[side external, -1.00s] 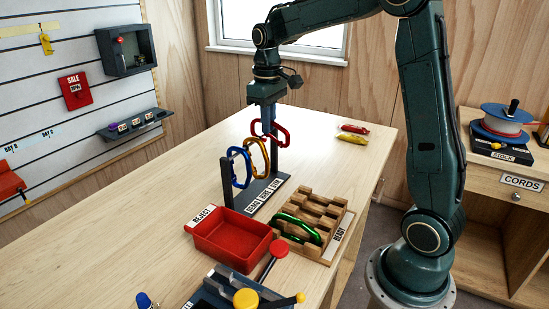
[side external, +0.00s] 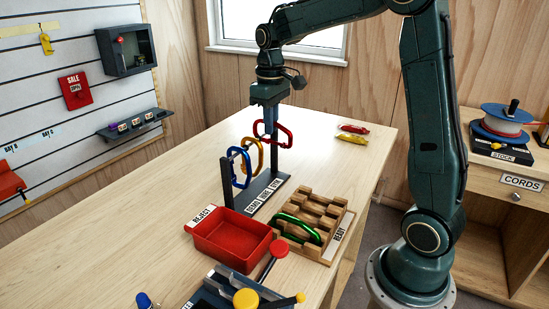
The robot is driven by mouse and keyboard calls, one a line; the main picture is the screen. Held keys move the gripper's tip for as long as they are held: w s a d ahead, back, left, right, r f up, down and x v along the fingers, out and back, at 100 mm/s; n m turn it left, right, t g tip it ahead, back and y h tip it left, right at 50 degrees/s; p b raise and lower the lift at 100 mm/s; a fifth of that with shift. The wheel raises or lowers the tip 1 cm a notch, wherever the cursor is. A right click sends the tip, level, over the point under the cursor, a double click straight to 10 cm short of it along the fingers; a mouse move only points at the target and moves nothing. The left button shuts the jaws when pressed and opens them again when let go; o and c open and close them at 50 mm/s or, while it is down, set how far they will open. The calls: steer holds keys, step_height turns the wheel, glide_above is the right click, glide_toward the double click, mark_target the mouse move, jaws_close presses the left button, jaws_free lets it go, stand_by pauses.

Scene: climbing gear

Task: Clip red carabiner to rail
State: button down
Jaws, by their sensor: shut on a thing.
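The red carabiner (side external: 290,135) is at the right, far end of the rail stand. My gripper (side external: 270,130) points straight down and is shut on it, with the fingers covering part of its left side. The rail stand (side external: 226,187) has a dark base, two posts and a rail at the top. A blue carabiner (side external: 235,178) and a yellow carabiner (side external: 260,157) hang from the rail, left of the red one. The red carabiner overlaps the far end of the rail in this view; I cannot tell whether the rail passes through it.
In front stand a red reject tray (side external: 204,246) and a wooden rack (side external: 336,222) holding a green carabiner (side external: 304,229). A red-knobbed lever (side external: 279,249) stands close by. Red and yellow packets (side external: 352,139) lie at the back right. The table left of the stand is clear.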

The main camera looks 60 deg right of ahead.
mark_target(275, 122)
steer(key=shift+s, duration=0.55)
stand_by(0.6)
steer(key=c, duration=1.4)
jaws_free()
steer(key=shift+r, duration=3.95)
